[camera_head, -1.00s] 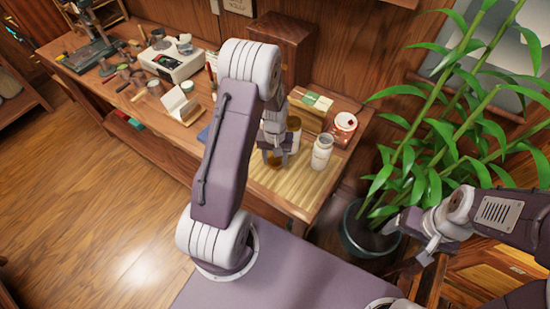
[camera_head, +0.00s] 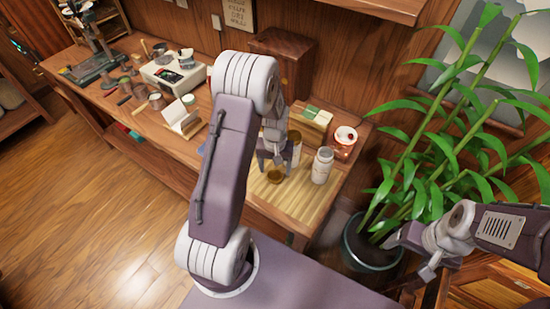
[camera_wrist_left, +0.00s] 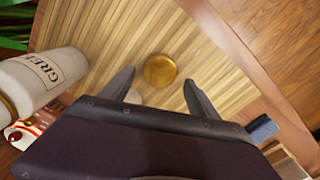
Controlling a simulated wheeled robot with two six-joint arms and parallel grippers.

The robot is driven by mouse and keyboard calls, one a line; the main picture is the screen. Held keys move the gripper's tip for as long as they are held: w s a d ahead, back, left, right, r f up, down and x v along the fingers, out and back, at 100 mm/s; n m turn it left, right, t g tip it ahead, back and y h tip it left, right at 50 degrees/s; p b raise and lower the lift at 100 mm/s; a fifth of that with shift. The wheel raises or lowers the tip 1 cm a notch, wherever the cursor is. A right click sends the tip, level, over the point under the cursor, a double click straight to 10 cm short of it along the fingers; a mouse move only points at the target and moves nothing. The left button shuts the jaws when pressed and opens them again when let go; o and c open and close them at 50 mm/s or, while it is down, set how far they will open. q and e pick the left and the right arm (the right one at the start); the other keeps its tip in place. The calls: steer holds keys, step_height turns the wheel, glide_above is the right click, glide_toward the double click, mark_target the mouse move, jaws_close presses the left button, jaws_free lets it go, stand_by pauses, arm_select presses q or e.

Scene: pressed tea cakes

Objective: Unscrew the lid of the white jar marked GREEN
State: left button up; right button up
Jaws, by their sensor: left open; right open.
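The white jar (camera_head: 322,166) stands upright on the slatted mat, to the right of my left gripper. In the left wrist view this jar (camera_wrist_left: 42,78) shows lettering that reads in part as GREEN; its top is cut off by the frame edge. A round gold lid-like disc (camera_wrist_left: 160,70) lies on the mat, also seen in the head view (camera_head: 275,177). My left gripper (camera_head: 272,168) is open above the disc, its fingers apart and holding nothing. My right gripper (camera_head: 428,272) is open and empty, away from the table at lower right.
A gold-toned jar (camera_head: 295,148) stands just behind my left gripper, partly hidden. A red-and-white container (camera_head: 344,138) and a green-topped box (camera_head: 312,122) stand behind the mat (camera_head: 305,203). A potted plant (camera_head: 375,247) is at the right. The mat's front is bare.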

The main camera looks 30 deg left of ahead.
mark_target(275, 175)
arm_select(q)
step_height(275, 175, up, 9)
steer(key=s+d+m, duration=0.2)
steer(key=s+d, duration=0.1)
steer(key=s, duration=0.3)
steer(key=s+d+m+t, duration=0.1)
steer(key=s+d+m, duration=0.1)
steer(key=s+d, duration=0.2)
steer(key=shift+s+d+r, duration=0.3)
steer(key=shift+s+r, duration=0.1)
steer(key=shift+s, duration=0.55)
steer(key=shift+s, duration=0.15)
